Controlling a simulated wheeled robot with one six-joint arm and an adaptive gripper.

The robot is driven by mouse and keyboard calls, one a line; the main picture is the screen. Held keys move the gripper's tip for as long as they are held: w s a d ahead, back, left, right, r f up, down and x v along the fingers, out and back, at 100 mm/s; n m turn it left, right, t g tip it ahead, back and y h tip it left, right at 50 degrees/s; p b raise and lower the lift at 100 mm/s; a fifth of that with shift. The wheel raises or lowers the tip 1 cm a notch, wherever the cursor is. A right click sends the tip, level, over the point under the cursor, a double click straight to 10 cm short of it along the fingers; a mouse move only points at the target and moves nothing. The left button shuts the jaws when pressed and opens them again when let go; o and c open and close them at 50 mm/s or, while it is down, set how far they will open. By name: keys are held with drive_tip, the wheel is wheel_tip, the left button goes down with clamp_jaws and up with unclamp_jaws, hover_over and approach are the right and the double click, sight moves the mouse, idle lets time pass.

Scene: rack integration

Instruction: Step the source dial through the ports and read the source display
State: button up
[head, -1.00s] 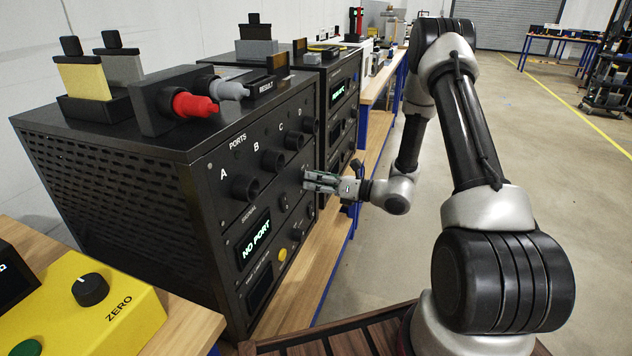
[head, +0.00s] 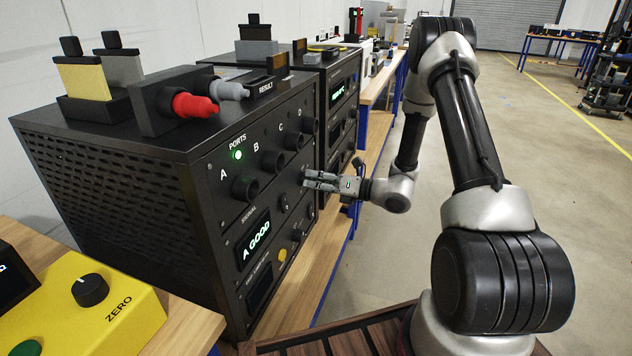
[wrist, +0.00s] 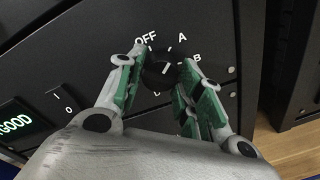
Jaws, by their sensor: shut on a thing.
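The source dial (wrist: 160,74) is a round black knob on the dark front panel, with OFF, A and B marked around it in the wrist view. My gripper (wrist: 162,64) has its green-padded fingers on either side of the knob and is shut on it. In the head view my gripper (head: 308,182) reaches the panel from the right and hides the dial. The source display (head: 257,240) reads "A GOOD" in pale green letters. Its end, "GOOD", also shows at the left of the wrist view (wrist: 14,123). A green light (head: 238,154) glows above port A.
Ports A to D (head: 245,188) stick out in a row above the display. A yellow button (head: 283,255) is low on the panel. A yellow ZERO box (head: 130,300) stands at the front left.

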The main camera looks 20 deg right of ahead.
drive_tip(key=o, duration=1)
drive_tip(key=v, duration=1.2)
